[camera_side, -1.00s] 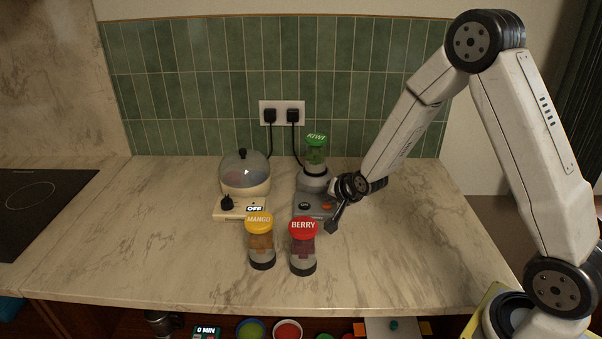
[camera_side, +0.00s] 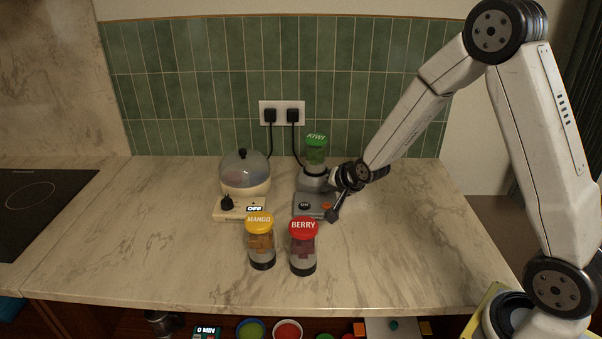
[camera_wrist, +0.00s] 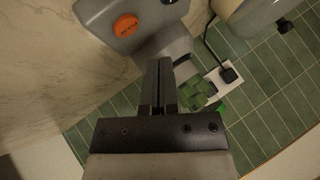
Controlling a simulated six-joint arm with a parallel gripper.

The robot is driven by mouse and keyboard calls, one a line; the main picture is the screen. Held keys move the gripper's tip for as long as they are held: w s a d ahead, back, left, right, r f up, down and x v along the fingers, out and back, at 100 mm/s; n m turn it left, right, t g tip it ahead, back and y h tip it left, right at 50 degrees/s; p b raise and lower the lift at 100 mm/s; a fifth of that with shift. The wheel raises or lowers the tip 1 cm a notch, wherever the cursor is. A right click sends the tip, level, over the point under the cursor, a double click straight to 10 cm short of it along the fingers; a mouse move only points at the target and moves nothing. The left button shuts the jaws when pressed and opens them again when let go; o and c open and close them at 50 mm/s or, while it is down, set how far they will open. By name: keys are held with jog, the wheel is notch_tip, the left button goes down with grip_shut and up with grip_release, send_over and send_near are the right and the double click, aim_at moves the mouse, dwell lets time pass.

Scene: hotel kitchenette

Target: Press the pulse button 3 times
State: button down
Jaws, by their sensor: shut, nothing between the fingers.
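The blender base (camera_side: 309,198) is grey and stands in the middle of the counter, with a green-lidded KIWI cup (camera_side: 316,140) upright on it. The orange pulse button (camera_side: 327,206) is on the base's front right, beside a black button (camera_side: 304,206). The pulse button also shows in the wrist view (camera_wrist: 126,25), its lettering turned and uncovered. My gripper (camera_side: 333,217) is shut and empty at the right front of the base, close to the pulse button. In the wrist view the shut fingers (camera_wrist: 160,66) lie below the button and apart from it in the picture.
A yellow-lidded MANGO cup (camera_side: 261,243) and a red-lidded BERRY cup (camera_side: 303,248) stand in front of the blender. A cream cooker (camera_side: 245,180) with a clear lid and an OFF label stands to the left. The counter right of my gripper is clear.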

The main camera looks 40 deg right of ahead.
aim_at(328, 207)
jog(key=shift+r, duration=1.4)
dwell(1.6)
notch_tip(328, 207, up, 4)
jog(key=shift+f, duration=0.1)
dwell(0.4)
jog(key=shift+f, duration=0.1)
jog(key=shift+f, duration=4.3)
jog(key=shift+f, duration=0.45)
